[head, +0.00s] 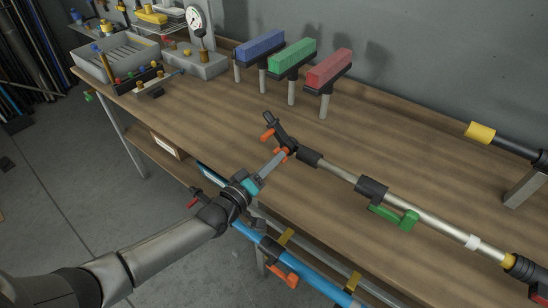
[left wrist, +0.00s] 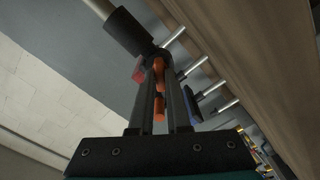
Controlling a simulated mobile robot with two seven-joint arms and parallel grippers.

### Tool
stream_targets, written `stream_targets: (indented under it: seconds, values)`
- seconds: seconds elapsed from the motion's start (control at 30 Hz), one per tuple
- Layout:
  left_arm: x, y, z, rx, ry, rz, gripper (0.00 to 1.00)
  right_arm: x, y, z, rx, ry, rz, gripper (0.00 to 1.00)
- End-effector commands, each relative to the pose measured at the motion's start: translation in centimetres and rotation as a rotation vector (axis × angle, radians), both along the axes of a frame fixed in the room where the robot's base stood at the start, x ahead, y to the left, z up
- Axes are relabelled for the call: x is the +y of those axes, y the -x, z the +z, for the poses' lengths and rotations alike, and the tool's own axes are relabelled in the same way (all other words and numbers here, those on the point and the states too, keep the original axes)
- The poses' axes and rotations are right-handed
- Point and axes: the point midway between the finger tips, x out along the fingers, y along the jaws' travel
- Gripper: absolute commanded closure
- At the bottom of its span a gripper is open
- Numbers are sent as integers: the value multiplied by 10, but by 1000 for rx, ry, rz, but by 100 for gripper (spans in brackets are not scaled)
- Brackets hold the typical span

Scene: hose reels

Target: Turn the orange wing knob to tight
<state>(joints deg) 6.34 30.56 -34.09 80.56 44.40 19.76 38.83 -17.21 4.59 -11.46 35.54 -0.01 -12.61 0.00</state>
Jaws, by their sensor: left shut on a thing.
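The orange wing knob (head: 281,152) shows at the left end of a metal pole with black fittings (head: 340,173), over the workbench. My left gripper (head: 279,156) reaches it from the lower left and is shut on it. In the left wrist view, the orange knob (left wrist: 159,75) lies between the two long fingers (left wrist: 161,66), beside a black fitting (left wrist: 130,33). The fingers hide part of the knob. A second orange piece (head: 268,135) sticks out just above it on the black end fitting. My right gripper is not in view.
A green lever (head: 394,217) hangs on the pole. Blue, green and red blocks on posts (head: 295,59) stand at the back. A grey tray (head: 112,60) and gauge (head: 195,20) are at the back left. A blue pipe with an orange handle (head: 284,276) runs below the bench edge.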

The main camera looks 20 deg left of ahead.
Motion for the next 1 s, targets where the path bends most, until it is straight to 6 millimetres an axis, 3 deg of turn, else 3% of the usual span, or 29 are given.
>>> stream_targets:
  seconds: [0.6,1.0]
  values:
    - [0,1,-1,-194,-544,0,100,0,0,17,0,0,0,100]
    - [0,0,-1,-283,-789,0,100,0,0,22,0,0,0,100]
